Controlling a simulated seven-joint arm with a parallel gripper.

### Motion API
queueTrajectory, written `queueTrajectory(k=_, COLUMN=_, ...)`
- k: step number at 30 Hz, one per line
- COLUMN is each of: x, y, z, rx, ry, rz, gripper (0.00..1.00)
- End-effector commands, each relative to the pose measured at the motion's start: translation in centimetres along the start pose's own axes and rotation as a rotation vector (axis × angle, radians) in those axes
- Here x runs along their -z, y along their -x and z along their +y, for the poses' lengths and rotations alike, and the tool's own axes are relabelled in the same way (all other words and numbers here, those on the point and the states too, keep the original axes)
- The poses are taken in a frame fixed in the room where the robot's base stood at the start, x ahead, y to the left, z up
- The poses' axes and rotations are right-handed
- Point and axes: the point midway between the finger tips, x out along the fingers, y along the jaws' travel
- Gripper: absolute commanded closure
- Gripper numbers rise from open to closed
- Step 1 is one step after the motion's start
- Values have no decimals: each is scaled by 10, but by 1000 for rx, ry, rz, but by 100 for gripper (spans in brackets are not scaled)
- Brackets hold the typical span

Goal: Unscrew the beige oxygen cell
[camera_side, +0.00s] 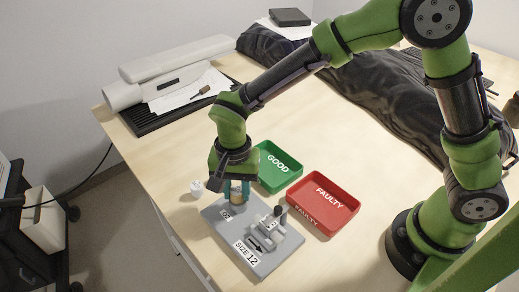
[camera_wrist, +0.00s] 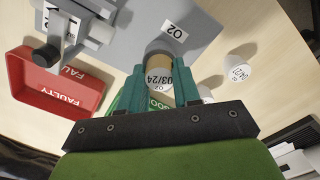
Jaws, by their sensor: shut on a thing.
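The beige oxygen cell (camera_side: 237,197) stands at the far left corner of the grey plate, by the O2 label (camera_side: 227,215). In the wrist view the cell (camera_wrist: 158,75) shows a white label reading 03/24 and O2, between my two teal fingers. My gripper (camera_side: 236,190) reaches down over the cell and is shut on it. Its fingers in the wrist view (camera_wrist: 159,84) lie on either side of the cell. The cell's lower end and its seat are partly hidden.
A white cell (camera_side: 196,187) stands on the table left of the plate; it shows labelled 24/21 in the wrist view (camera_wrist: 237,68). A green GOOD tray (camera_side: 291,183) and a red FAULTY tray (camera_side: 351,207) sit close by. A grey clamp-like fixture (camera_side: 274,231) stands on the plate (camera_side: 220,232).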

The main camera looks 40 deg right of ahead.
Motion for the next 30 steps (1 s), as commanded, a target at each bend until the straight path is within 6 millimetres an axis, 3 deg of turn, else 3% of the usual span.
queueTrajectory(k=14, x=0, y=1, z=0, rx=0, ry=50, rz=0, gripper=95)
queueTrajectory(k=24, x=0, y=1, z=-1, rx=1, ry=486, rz=-1, gripper=95)
queueTrajectory(k=30, x=0, y=1, z=-1, rx=1, ry=568, rz=-1, gripper=95)
